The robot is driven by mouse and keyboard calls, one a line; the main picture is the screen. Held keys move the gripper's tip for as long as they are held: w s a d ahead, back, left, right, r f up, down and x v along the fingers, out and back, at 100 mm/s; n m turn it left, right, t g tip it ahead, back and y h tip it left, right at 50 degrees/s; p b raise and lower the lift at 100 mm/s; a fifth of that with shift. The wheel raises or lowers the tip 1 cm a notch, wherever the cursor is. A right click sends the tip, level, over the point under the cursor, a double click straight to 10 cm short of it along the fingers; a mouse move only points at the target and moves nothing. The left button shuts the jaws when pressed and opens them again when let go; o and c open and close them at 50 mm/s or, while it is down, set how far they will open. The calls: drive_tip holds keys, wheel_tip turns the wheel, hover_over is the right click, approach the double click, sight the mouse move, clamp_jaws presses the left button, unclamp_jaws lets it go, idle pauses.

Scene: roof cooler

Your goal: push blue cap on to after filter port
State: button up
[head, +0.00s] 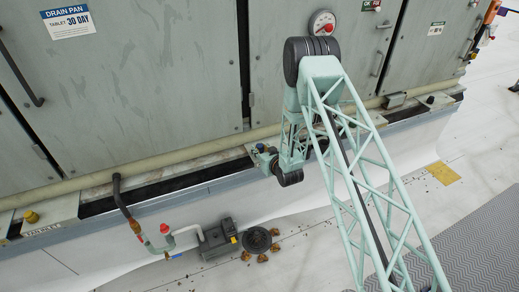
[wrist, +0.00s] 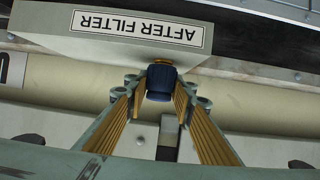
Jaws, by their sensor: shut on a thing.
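In the wrist view the dark blue cap (wrist: 160,84) sits between the two fingers of my gripper (wrist: 161,90), which is shut on its sides. The cap's far end meets a brass-coloured ring, the after filter port (wrist: 162,62), on the edge of a pale plate. I see no clear gap between cap and port, but cannot tell how deep the cap sits. The AFTER FILTER label (wrist: 138,29) reads upside down on the plate (wrist: 75,45). In the head view my arm hides most of this spot, and the fingers cannot be made out.
A cream pipe (head: 150,162) runs along the cabinet base; it passes behind the fingers in the wrist view. A yellow cap (head: 31,216) and a black cap (head: 430,99) stand on other ledge plates. A red-handled valve (head: 164,229) and a dark pump (head: 218,240) are lower left.

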drive_tip(key=shift+f+b, duration=0.4)
drive_tip(key=shift+f, duration=0.05)
idle(0.3)
drive_tip(key=o, duration=0.5)
drive_tip(key=shift+s, duration=0.1)
drive_tip(key=v, duration=1)
drive_tip(key=shift+s+d+r, duration=0.2)
drive_tip(key=shift+s+r, duration=0.05)
drive_tip(key=shift+s, duration=0.05)
idle(1.0)
drive_tip(key=shift+r, duration=0.1)
idle(0.8)
